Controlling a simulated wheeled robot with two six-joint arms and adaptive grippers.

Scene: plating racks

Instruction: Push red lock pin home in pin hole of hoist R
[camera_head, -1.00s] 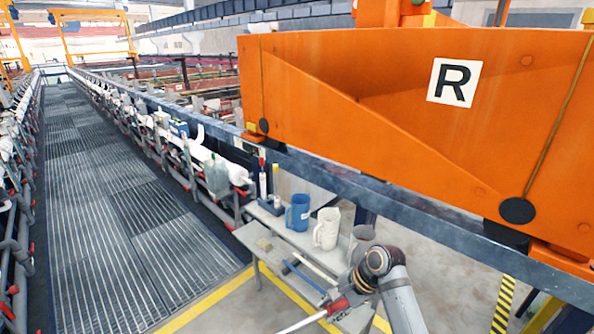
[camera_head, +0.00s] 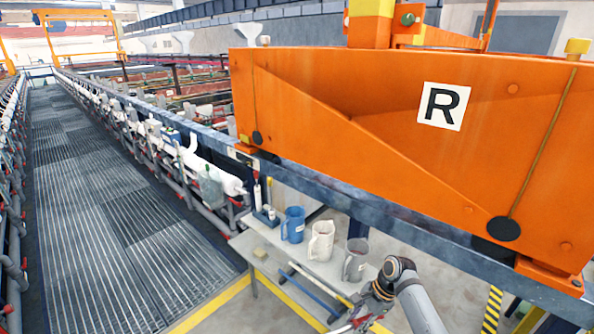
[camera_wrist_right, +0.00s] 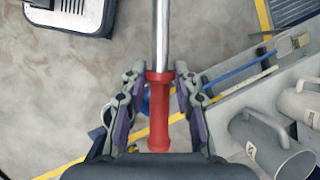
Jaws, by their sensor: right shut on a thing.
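The hoist R (camera_head: 400,150) is a large orange beam with a white R plate (camera_head: 444,106). It fills the upper right of the head view. I cannot pick out its pin hole. My right gripper (camera_wrist_right: 160,82) is shut on the red lock pin (camera_wrist_right: 159,120), with a finger on each side of its red handle. The pin's bare metal shaft (camera_wrist_right: 161,35) points away, up the wrist view. In the head view my right gripper (camera_head: 358,317) is at the bottom edge, low in front of the hoist, apart from it. My left gripper is not in view.
A grey bench (camera_head: 258,256) holds a blue jug (camera_head: 293,226), a white jug (camera_head: 321,242) and a grey jug (camera_head: 355,260). A blue rail (camera_head: 380,205) runs below the hoist. A grated walkway (camera_head: 110,240) lies at left. Bare floor (camera_wrist_right: 60,100) lies left of the pin.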

